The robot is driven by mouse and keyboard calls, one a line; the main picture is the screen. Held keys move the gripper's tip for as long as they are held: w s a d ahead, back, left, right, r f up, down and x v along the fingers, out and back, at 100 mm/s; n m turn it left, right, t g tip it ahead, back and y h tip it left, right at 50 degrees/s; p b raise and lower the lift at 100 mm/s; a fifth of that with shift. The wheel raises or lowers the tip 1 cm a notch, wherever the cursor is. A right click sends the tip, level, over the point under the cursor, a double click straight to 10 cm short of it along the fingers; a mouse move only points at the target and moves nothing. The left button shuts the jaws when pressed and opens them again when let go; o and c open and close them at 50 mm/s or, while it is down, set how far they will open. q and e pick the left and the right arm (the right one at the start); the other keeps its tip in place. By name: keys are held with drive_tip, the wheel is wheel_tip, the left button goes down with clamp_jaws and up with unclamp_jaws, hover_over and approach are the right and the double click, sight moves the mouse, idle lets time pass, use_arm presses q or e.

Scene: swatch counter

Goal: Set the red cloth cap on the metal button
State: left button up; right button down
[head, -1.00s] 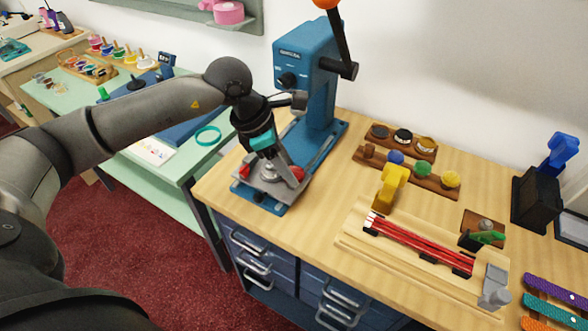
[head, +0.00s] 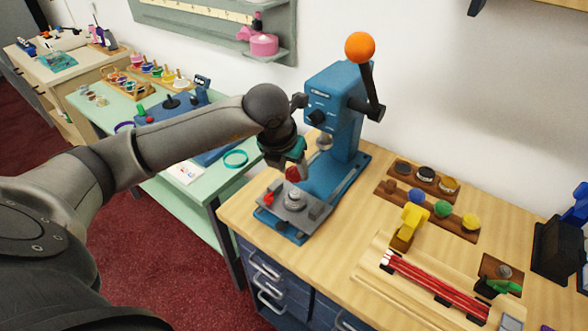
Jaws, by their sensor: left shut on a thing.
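My left gripper (head: 292,164) is above the grey metal plate of the blue press. It is shut on the red cloth cap (head: 293,174), which hangs from the fingertips; the fingers hide part of it. The metal button (head: 294,197) is a round, stepped grey piece in the middle of the plate (head: 289,214). In the picture the cap shows just above the button, with a small gap between them. My right gripper is not in view.
A small red piece (head: 268,198) is at the plate's left side. The blue press (head: 334,110) stands behind, with its orange-knobbed lever. A tray with red rods (head: 434,283) and a yellow tool (head: 409,225) are to the right.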

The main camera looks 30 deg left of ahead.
sight(294, 193)
use_arm(q)
drive_tip(key=shift+f+b, duration=1.65)
drive_tip(key=shift+f, duration=1.05)
drive_tip(key=shift+f+b, duration=0.55)
drive_tip(key=o, duration=0.9)
drive_tip(key=shift+r, duration=0.1)
drive_tip(key=p+v, duration=0.1)
drive_tip(key=v, duration=1.4)
drive_tip(key=shift+d, duration=0.1)
